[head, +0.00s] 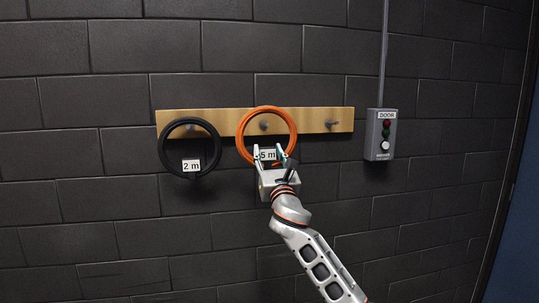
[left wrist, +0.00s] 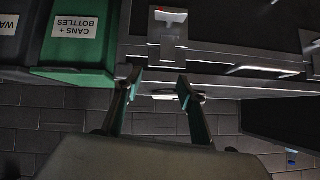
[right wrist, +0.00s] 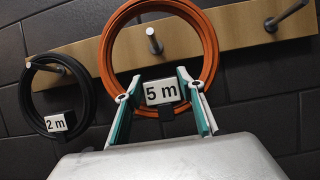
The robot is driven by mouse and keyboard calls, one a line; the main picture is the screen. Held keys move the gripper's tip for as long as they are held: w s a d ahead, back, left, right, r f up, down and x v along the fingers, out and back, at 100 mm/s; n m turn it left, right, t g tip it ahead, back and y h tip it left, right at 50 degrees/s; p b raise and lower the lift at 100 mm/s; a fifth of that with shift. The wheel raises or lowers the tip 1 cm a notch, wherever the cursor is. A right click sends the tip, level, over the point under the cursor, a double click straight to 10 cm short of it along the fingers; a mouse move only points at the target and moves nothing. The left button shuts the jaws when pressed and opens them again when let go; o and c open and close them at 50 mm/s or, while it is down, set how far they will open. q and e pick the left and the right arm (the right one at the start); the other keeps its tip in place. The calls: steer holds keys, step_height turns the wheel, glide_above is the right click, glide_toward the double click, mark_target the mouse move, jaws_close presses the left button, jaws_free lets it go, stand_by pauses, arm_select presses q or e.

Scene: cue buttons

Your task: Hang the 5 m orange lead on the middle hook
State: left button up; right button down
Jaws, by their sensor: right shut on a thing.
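The orange lead (head: 239,136), a coil with a "5 m" tag, is in front of the wooden rail's middle hook (head: 264,125). My right gripper (head: 272,158) is shut on the lead at its lower part by the tag. In the right wrist view the orange coil (right wrist: 106,55) rings the middle hook (right wrist: 153,40), and the "5 m" tag (right wrist: 162,91) sits between the fingers (right wrist: 158,88). Whether the coil touches the hook I cannot tell. My left gripper (left wrist: 158,80) is open and empty, away from the rail.
A black "2 m" coil (head: 164,158) hangs on the left hook of the rail (head: 225,119). The right hook (head: 331,123) is bare. A grey door button box (head: 381,135) is on the wall to the right. A green bin (left wrist: 75,40) shows in the left wrist view.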

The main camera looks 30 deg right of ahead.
mark_target(268, 162)
steer(key=shift+w+d, duration=0.2)
steer(key=shift+w, duration=0.65)
steer(key=shift+w+f+b, duration=0.1)
steer(key=shift+f+b, duration=0.15)
steer(key=shift+b, duration=0.1)
steer(key=shift+w+d+f+b, duration=0.1)
steer(key=shift+w+f+b, duration=0.15)
steer(key=shift+f+b, duration=0.1)
steer(key=shift+w+f, duration=0.1)
steer(key=shift+f, duration=0.05)
steer(key=shift+w+f+b, duration=0.1)
steer(key=shift+f+b, duration=0.15)
steer(key=shift+b, duration=0.05)
steer(key=shift+f, duration=0.15)
arm_select(q)
steer(key=shift+w+d+r+h, duration=0.2)
steer(key=shift+w+d, duration=0.2)
steer(key=shift+d, duration=0.15)
steer(key=shift+w+d+r+h, duration=0.2)
steer(key=shift+w+d, duration=0.15)
steer(key=shift+d, duration=0.15)
steer(key=shift+s+a+f+t, duration=0.1)
steer(key=shift+t, duration=0.2)
